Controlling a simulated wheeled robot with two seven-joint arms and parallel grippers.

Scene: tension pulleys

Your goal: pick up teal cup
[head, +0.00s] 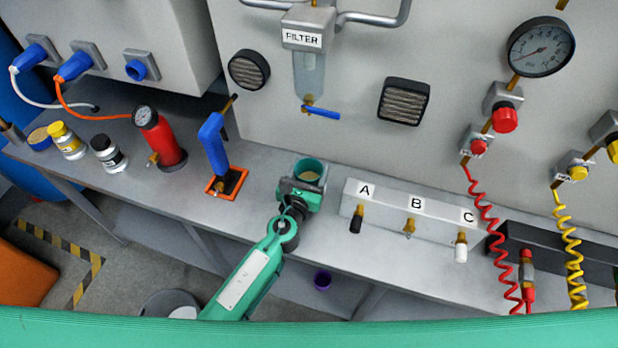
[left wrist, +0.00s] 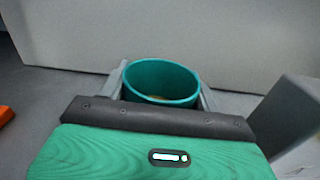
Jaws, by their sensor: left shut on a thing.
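The teal cup (head: 309,167) is upright at the back of the grey bench, left of the block marked A, B and C. My left gripper (head: 302,186) is shut on it. In the left wrist view, the cup (left wrist: 162,80) sits between the two grey fingers of my left gripper (left wrist: 163,96), and its open top shows something pale inside. The cup's lower part is hidden by the gripper, and I cannot tell whether it touches the bench. My right gripper is in neither view.
The block with valves (head: 408,212) stands close on the right. A blue lever (head: 214,143) on an orange-edged plate, a red cylinder (head: 160,137) and jars (head: 108,153) stand on the left. A filter (head: 309,72) with a blue handle hangs above.

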